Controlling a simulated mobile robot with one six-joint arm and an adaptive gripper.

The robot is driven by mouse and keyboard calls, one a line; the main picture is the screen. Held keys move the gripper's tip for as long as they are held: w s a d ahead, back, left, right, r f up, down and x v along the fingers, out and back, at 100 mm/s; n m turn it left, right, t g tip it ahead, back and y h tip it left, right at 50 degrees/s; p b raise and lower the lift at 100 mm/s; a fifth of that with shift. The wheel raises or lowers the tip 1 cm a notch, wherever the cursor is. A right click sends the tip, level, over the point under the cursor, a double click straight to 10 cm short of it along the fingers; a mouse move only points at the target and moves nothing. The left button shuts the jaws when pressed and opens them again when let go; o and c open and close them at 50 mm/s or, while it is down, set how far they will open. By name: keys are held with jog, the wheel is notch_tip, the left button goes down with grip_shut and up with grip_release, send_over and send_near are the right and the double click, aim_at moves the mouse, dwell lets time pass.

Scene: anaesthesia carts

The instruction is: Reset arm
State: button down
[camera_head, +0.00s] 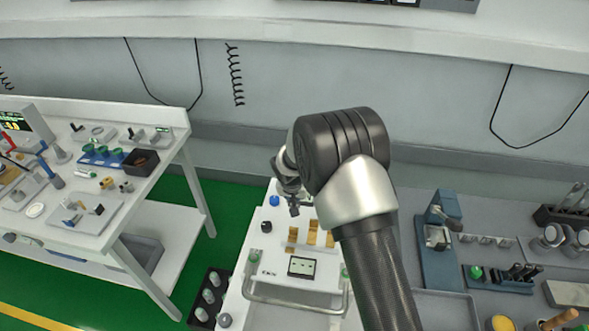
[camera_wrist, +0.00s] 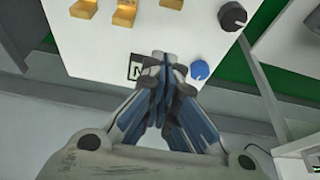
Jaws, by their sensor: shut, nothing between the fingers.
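My gripper (camera_wrist: 160,85) is in the middle of the wrist view with its fingers together, shut and empty. It points over the white top of a cart (camera_wrist: 95,60). In the head view, my gripper (camera_head: 293,205) is small and partly hidden behind my arm's dark wrist joint. It hangs over the back part of the white cart (camera_head: 262,290). My arm bends over from the lower right. I cannot tell exactly how far the fingertips are above the cart top.
A blue knob (camera_wrist: 199,70) and a dark knob (camera_wrist: 232,16) are near my fingers. Brass-coloured blocks (camera_wrist: 124,13) stand on the cart. A white table (camera_head: 115,215) with tools is at the left, and a grey bench (camera_head: 510,215) with instruments at the right. Green floor (camera_head: 225,215) shows between.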

jog(key=s+d+r, duration=0.3)
jog(key=s+r, duration=0.1)
jog(key=r, duration=0.4)
jog(key=s+d+r, duration=0.3)
jog(key=s+r, duration=0.1)
jog(key=r, duration=0.4)
jog(key=s+d+r, duration=0.3)
jog(key=s+r, duration=0.1)
jog(key=r, duration=0.4)
jog(key=s+d+r+n, duration=0.1)
jog(key=s+d+r, duration=0.1)
jog(key=s, duration=1.1)
jog(key=s+d+r+n, duration=0.1)
jog(key=s+r, duration=0.3)
jog(key=s, duration=1)
jog(key=shift+d+t+y, duration=0.3)
jog(key=shift+d, duration=0.15)
